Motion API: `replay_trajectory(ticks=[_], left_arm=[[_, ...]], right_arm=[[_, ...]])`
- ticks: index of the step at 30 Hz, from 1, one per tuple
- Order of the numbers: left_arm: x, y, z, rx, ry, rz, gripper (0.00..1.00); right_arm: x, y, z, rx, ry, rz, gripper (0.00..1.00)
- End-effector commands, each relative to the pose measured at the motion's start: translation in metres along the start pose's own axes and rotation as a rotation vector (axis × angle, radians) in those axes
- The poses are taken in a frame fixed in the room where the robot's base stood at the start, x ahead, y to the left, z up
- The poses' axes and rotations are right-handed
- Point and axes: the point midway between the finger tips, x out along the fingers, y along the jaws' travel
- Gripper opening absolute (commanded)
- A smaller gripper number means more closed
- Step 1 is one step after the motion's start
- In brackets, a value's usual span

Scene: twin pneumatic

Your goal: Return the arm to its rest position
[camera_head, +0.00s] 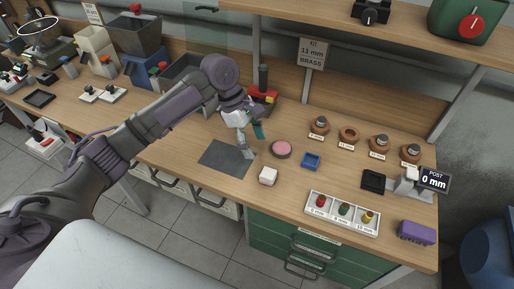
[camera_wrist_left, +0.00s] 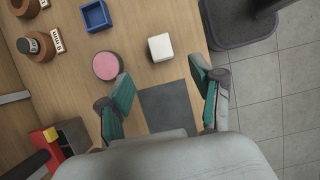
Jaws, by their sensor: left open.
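My left gripper (camera_head: 250,142) is open and empty above the far right part of the dark grey mat (camera_head: 222,160) on the wooden bench. In the left wrist view, its teal-padded fingers (camera_wrist_left: 165,98) are spread wide, with bare mat (camera_wrist_left: 168,108) showing between them. The left arm reaches in from the left over the bench, bent at the elbow. My right gripper is not in view.
Near the gripper are a pink round pad (camera_head: 281,149), a white block (camera_head: 268,176) and a blue tray (camera_head: 311,161). A red and black device (camera_head: 263,97) stands behind. A white rack (camera_head: 342,213) with coloured pieces sits at the front right. A shelf (camera_head: 400,27) overhangs the back.

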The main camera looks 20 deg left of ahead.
Motion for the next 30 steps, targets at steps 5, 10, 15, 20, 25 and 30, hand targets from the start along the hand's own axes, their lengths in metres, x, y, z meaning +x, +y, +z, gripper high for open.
replay_trajectory(ticks=[5, 10, 15, 20, 25, 30], left_arm=[[0.0, 0.0, 0.0, 0.0, 0.0, 0.0, 0.66], [0.0, 0.0, 0.0, 0.0, 0.0, 0.0, 0.66], [0.009, -0.004, 0.002, 0.044, 0.003, -0.001, 0.66], [0.062, -0.037, 0.014, 0.354, 0.014, 0.013, 0.66], [0.12, -0.094, 0.03, 0.861, 0.059, 0.095, 0.66], [0.139, -0.146, 0.024, 1.242, 0.189, 0.16, 0.66]], right_arm=[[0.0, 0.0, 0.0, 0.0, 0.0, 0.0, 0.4], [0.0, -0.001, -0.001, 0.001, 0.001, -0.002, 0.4], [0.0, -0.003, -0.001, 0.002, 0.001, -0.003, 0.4], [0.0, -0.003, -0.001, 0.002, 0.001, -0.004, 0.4], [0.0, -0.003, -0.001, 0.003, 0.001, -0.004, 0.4], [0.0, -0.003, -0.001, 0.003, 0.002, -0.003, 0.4]])
